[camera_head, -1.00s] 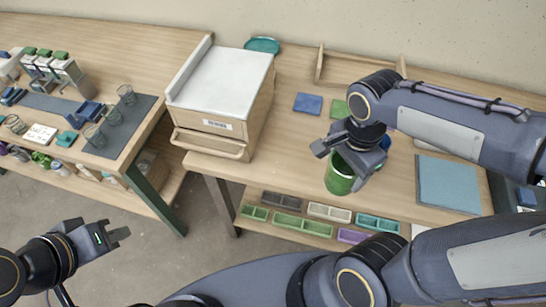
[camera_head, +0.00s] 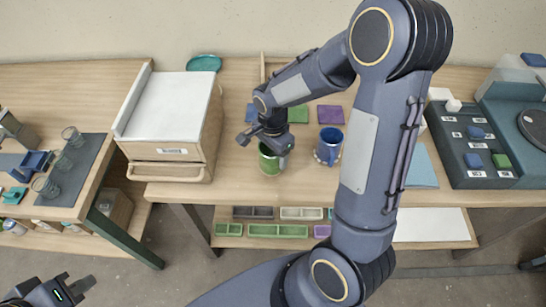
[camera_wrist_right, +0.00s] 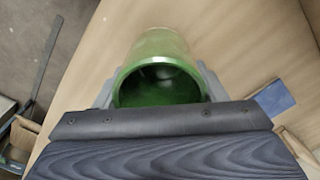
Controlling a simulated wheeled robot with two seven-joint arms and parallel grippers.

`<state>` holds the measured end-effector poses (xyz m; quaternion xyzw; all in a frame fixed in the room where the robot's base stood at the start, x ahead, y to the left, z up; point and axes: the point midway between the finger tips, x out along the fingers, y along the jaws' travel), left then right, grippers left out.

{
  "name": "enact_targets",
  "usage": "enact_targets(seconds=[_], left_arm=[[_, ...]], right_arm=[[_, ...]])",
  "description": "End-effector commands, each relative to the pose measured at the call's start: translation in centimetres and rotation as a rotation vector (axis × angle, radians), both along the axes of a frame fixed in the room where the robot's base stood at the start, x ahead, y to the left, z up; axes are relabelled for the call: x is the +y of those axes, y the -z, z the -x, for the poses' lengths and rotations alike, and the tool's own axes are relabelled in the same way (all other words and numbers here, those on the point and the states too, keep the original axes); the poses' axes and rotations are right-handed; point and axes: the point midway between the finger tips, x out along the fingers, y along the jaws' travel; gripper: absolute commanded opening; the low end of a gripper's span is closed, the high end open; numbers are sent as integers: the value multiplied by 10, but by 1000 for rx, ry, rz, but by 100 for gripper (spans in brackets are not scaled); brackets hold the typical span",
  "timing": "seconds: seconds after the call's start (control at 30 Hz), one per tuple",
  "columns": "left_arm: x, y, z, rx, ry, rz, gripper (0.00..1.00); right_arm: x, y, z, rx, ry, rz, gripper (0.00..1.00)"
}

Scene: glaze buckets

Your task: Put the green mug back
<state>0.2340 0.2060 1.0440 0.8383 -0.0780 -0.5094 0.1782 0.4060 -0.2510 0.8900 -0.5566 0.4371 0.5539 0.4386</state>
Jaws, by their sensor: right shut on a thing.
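The green mug (camera_head: 270,160) is at the front part of the right table in the head view. My right gripper (camera_head: 268,142) is shut on it from above. In the right wrist view the mug (camera_wrist_right: 160,48) sits between the two fingers, its open mouth facing the camera. Whether its base touches the table is hard to tell. A green square mat (camera_head: 292,114) lies behind it, between a blue mat (camera_head: 252,112) and a purple mat (camera_head: 330,114). My left gripper (camera_head: 74,287) is open and empty at the lower left, over the floor.
A blue mug (camera_head: 328,146) stands just right of the green mug. A white-topped drawer box (camera_head: 180,110) stands to the left. Small colored trays (camera_head: 277,230) sit on the shelf below. A dark panel with blocks (camera_head: 480,150) is at the right.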

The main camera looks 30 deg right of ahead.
Motion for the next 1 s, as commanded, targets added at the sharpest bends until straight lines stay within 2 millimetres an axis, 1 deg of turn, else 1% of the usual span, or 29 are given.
enact_targets(seconds=[0.03, 0.13, 0.23, 0.43, 0.57, 0.6, 0.73, 0.77, 1.0], left_arm=[[0, 0, 0, 0, 0, 0, 0], [0, 0, 0, 0, 0, 0, 0], [0, 0, 0, 0, 0, 0, 0], [0, 0, 0, 0, 0, 0, 0], [0, 5, 0, 0, 0, 0, 0], [0, 5, 0, 0, 0, 0, 0], [0, 4, 0, 0, 0, 0, 0], [0, 4, 0, 0, 0, 0, 0], [0, 3, 0, 0, 0, 0, 0]], right_arm=[[0, 10, 2, 8, -1, 1, 28], [0, 21, 2, 6, 0, -1, 28], [0, 25, 2, 2, 0, -1, 28], [0, 25, 2, 2, 0, -1, 28], [0, 29, 2, 2, 0, -1, 28], [0, 28, 2, 3, 0, 0, 67], [0, 28, 2, 3, 0, 0, 84], [0, 28, 2, 3, 0, 0, 86], [0, 27, 2, 3, 0, 0, 86]])
